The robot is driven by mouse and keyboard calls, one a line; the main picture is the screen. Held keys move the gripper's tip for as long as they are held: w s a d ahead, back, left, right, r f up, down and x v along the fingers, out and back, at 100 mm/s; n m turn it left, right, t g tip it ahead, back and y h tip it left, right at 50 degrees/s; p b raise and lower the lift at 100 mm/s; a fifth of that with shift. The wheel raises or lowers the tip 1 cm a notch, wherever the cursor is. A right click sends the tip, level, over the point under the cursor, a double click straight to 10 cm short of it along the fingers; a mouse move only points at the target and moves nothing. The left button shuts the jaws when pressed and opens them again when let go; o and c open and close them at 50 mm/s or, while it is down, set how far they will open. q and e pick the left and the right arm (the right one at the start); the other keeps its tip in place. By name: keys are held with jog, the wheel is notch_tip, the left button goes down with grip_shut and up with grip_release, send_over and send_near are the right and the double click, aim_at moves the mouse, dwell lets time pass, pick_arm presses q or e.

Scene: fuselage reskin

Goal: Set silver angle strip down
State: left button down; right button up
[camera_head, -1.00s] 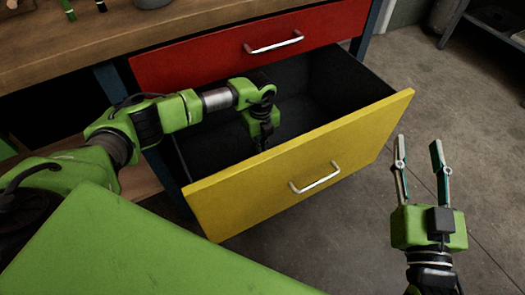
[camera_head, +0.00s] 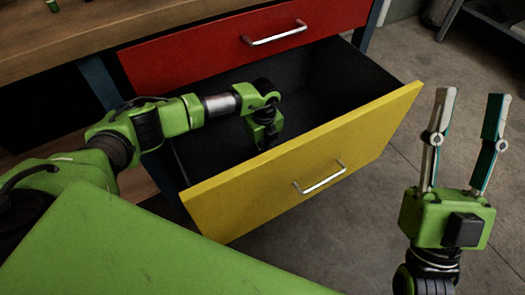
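I cannot make out a silver angle strip in the head view. My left arm reaches over the open yellow-fronted drawer (camera_head: 290,168). My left gripper (camera_head: 266,143) points down into it, just behind the yellow front. Its fingertips are hidden or too dark to tell whether they hold anything. The visible part of the drawer's dark inside looks empty; the lower part near the front is hidden. My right gripper (camera_head: 471,95) is open and empty, with its fingers pointing up the picture, to the right of the drawer over the floor.
A closed red drawer (camera_head: 245,45) with a silver handle sits above the yellow one, under a wooden bench top (camera_head: 110,35). The grey floor (camera_head: 330,235) in front of the drawer is clear. A dark metal shelf (camera_head: 490,22) stands at the far right.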

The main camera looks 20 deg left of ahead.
pick_arm(q)
jog(key=shift+f, duration=0.1)
pick_arm(e)
jog(key=shift+s+r, duration=0.1)
jog(key=shift+s, duration=0.05)
pick_arm(q)
jog(key=c, duration=2.3)
grip_release()
